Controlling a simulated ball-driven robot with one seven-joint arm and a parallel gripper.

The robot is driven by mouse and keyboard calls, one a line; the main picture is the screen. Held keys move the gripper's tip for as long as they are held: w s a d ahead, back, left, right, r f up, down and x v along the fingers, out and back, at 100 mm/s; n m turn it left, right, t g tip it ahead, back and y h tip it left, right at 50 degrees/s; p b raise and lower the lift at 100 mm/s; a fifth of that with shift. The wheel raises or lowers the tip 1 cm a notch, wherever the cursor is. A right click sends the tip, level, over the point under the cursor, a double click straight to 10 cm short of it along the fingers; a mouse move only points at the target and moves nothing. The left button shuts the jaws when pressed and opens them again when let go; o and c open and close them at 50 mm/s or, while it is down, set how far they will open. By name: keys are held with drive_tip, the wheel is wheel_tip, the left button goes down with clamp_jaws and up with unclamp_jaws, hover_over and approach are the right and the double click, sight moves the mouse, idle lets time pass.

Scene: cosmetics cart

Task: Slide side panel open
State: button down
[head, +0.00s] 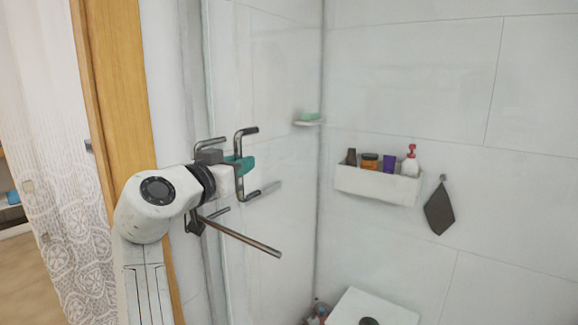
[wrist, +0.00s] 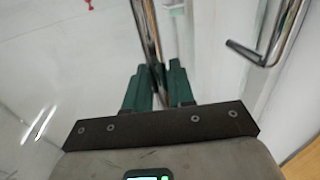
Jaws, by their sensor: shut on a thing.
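A chrome bar handle (head: 240,143) stands upright on the pale, see-through side panel (head: 275,75), left of centre in the head view. My gripper (head: 243,165) reaches it from the left. Its teal fingers are shut on the handle's upright part. The wrist view shows the handle (wrist: 147,35) running down between the two fingers (wrist: 158,78); its lower end is hidden behind them. A second chrome handle (wrist: 275,35) is at the right of the wrist view, apart from the fingers. How far the panel stands open cannot be told.
A white wall shelf (head: 380,184) with several bottles and jars is right of centre. A dark cloth (head: 439,208) hangs beside it. A thin metal rod (head: 240,236) juts out below my gripper. A wooden post (head: 120,90) and a patterned curtain (head: 65,190) are at the left.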

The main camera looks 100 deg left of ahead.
drive_tip(key=shift+w, duration=0.1)
drive_tip(key=c, duration=1.1)
unclamp_jaws()
drive_tip(key=shift+a, duration=0.1)
drive_tip(key=d, duration=0.3)
drive_tip(key=s+d+b, duration=0.1)
drive_tip(key=d, duration=0.3)
drive_tip(key=s+d+b, duration=0.1)
drive_tip(key=d, duration=0.2)
drive_tip(key=shift+s+d, duration=0.15)
drive_tip(key=shift+d, duration=0.25)
